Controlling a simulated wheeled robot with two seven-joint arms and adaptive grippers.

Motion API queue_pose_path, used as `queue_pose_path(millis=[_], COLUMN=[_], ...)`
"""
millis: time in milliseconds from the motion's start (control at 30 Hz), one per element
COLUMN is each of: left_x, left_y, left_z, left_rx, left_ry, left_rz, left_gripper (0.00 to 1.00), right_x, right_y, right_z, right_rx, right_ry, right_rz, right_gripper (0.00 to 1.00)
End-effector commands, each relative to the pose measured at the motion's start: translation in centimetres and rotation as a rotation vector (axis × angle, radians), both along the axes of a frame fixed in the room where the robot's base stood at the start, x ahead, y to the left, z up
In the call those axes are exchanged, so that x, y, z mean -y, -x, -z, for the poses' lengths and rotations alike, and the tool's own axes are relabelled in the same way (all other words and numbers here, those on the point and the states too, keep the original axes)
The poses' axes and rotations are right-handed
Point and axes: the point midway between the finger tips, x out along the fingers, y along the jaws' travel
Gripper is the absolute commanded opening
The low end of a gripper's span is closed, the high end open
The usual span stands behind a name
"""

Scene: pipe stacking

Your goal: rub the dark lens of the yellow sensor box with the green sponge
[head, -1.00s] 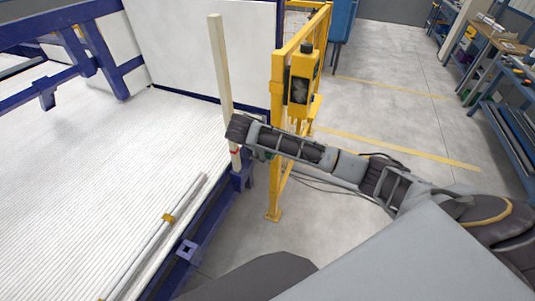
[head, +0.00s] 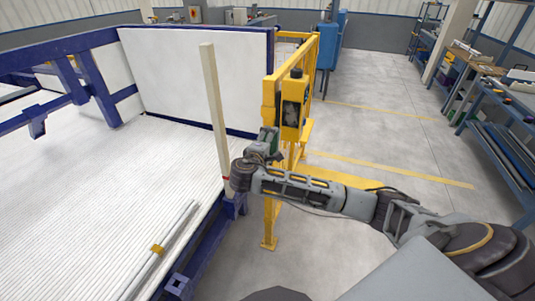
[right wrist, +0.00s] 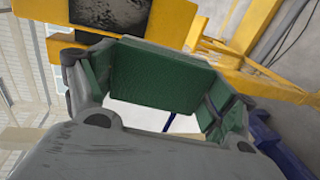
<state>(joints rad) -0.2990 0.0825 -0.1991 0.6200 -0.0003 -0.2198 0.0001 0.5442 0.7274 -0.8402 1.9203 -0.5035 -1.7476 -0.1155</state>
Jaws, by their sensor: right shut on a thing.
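The yellow sensor box (head: 295,90) is mounted on the yellow frame in the head view. Its dark lens (head: 290,114) faces my side. In the right wrist view the lens (right wrist: 112,14) shows pale specks and is cut off by the top edge. My right gripper (right wrist: 155,82) is shut on the green sponge (right wrist: 165,76), with a finger on each side of it. In the head view the sponge (head: 269,136) is just below and left of the lens, and I see no clear contact. My left gripper is not in view.
A pale upright post (head: 214,110) stands close left of my right gripper. The yellow frame (head: 270,205) is behind it. A white ribbed bed (head: 130,190) with blue edges fills the left. Open floor (head: 380,130) lies to the right, before shelves and benches.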

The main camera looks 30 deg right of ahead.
Motion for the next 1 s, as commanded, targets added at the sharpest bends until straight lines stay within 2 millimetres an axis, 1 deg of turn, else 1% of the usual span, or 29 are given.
queue_pose_path(millis=[200,400,533,1000], left_x=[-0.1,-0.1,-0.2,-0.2], left_y=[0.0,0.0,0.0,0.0], left_z=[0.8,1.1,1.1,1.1], left_rx=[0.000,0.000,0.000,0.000], left_ry=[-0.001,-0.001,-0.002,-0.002], left_rz=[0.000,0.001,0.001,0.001], left_gripper=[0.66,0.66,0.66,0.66], right_x=[0.4,0.5,0.5,0.7], right_y=[0.2,0.4,0.5,0.4], right_z=[-2.6,-4.4,-4.8,-4.8], right_rx=[0.085,0.126,0.133,0.134], right_ry=[0.097,0.144,0.154,0.155], right_rz=[-0.008,-0.001,0.002,0.003], right_gripper=[0.65,0.65,0.65,0.65])
